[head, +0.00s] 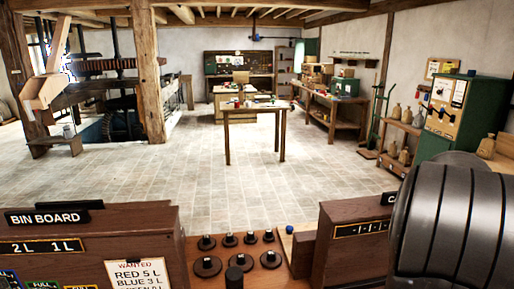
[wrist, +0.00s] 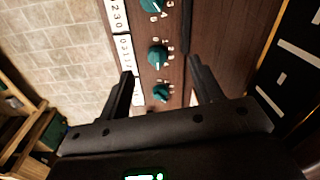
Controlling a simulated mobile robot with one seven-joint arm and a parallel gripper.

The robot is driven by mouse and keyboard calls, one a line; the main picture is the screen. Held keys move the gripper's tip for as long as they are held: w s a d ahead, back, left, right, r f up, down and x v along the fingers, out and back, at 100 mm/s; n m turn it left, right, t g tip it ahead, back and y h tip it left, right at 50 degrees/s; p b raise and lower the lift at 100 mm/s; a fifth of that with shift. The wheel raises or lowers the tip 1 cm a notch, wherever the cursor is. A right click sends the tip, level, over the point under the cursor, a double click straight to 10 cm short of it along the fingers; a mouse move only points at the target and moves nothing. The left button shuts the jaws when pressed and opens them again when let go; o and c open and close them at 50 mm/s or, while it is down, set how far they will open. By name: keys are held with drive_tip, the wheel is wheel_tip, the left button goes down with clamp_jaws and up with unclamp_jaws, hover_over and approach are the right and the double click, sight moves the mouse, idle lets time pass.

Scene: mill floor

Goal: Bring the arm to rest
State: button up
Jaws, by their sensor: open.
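My gripper (wrist: 160,80) shows in the wrist view with its two dark fingers spread apart and nothing between them. Beyond the fingertips is a brown wooden panel with several green knobs (wrist: 158,55) and white number strips (wrist: 122,45). I cannot tell whether the fingertips touch the panel. In the head view a large dark ribbed part of my arm fills the lower right; my gripper is not visible there.
A bin board (head: 90,235) and a console with several black knobs (head: 238,258) stand close in front. Beyond, the paved floor (head: 190,185) is open up to a wooden table (head: 255,110). A green cabinet (head: 460,110) and shelves line the right wall. Wooden machinery (head: 110,90) stands at left.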

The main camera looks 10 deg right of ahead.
drive_tip(key=s+a+r+n+t, duration=0.1)
drive_tip(key=s+a+r+n, duration=0.2)
drive_tip(key=a, duration=0.8)
drive_tip(key=a+r+n+t, duration=0.25)
drive_tip(key=a+n, duration=0.25)
drive_tip(key=a, duration=0.5)
drive_tip(key=s+a+n+t, duration=0.1)
drive_tip(key=s+a+n, duration=0.6)
drive_tip(key=a, duration=0.6)
drive_tip(key=shift+s+f+n, duration=0.15)
drive_tip(key=shift+s+n, duration=0.25)
drive_tip(key=shift+s, duration=0.65)
drive_tip(key=shift+w+d+t, duration=0.1)
drive_tip(key=shift+t, duration=0.15)
